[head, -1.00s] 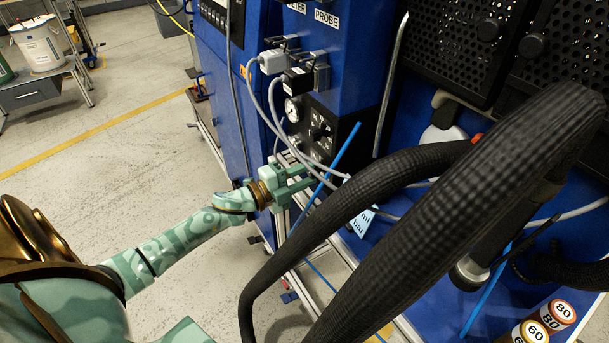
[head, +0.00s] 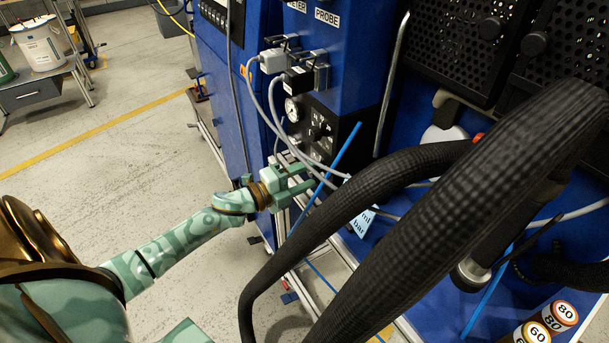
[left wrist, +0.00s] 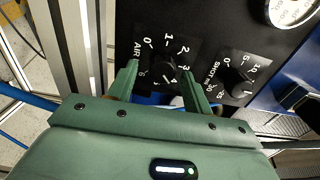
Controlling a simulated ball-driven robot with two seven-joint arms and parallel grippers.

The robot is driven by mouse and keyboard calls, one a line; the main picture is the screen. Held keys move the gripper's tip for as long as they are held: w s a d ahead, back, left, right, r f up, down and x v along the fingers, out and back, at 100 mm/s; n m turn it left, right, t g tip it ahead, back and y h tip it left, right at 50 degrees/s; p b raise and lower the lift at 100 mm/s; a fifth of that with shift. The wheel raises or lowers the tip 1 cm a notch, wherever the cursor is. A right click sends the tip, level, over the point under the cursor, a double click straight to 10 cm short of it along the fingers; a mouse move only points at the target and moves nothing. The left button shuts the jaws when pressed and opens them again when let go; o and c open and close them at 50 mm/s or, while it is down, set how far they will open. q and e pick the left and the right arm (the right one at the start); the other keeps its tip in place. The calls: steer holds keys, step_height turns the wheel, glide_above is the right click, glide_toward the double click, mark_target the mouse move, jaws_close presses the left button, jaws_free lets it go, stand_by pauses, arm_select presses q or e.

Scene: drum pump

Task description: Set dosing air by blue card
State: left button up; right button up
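The black AIR knob (left wrist: 163,70), on a dial with white numbers, is on the dark panel (head: 320,130) in the left wrist view. My left gripper (left wrist: 160,76) is open, its two green fingers apart on either side of the knob's lower part. Contact and the pointer's setting cannot be told. In the head view the left gripper (head: 307,177) is below the panel's knobs. A light blue card (head: 361,222) reading "ml" and "bar" hangs to its right, partly behind a black hose. My right gripper is not in view.
A SHOT knob (left wrist: 238,82) sits right of the AIR knob. A round gauge (head: 292,110) is above. Grey cables (head: 272,115) droop past the panel. Thick black hoses (head: 440,190) cross the foreground. Open floor (head: 110,150) lies left.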

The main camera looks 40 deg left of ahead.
arm_select(q)
steer(key=p+v, duration=0.2)
steer(key=v, duration=1.4)
steer(key=shift+s, duration=0.2)
